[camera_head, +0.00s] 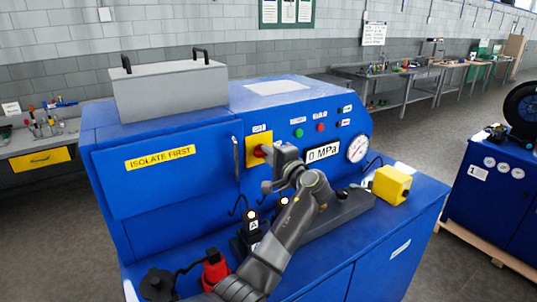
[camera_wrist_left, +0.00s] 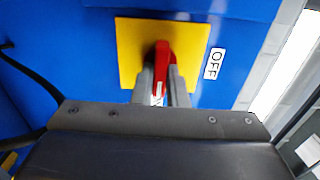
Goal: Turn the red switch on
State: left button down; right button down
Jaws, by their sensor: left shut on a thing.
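The red switch (camera_head: 260,151) is a rotary handle on a yellow plate (camera_head: 250,158) on the front of the blue machine. A small label above the plate is hard to read in the head view. The gripper partly hides the handle. My right gripper is not in view.
The machine front carries buttons (camera_head: 299,133), a "0 MPa" display (camera_head: 322,152) and a round gauge (camera_head: 357,148). On its blue ledge are a yellow block (camera_head: 391,185), a black device (camera_head: 252,232) and a red part (camera_head: 215,270). A grey box (camera_head: 170,90) sits on top.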

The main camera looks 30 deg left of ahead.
pick_arm(q)
jog(key=c, duration=1.4)
grip_release()
jog(key=shift+c, duration=0.2)
jog(key=shift+d, duration=0.1)
jog(key=b+v, duration=0.7)
jog(key=v, duration=1)
jog(key=shift+s, duration=0.15)
jog(key=shift+d, duration=0.1)
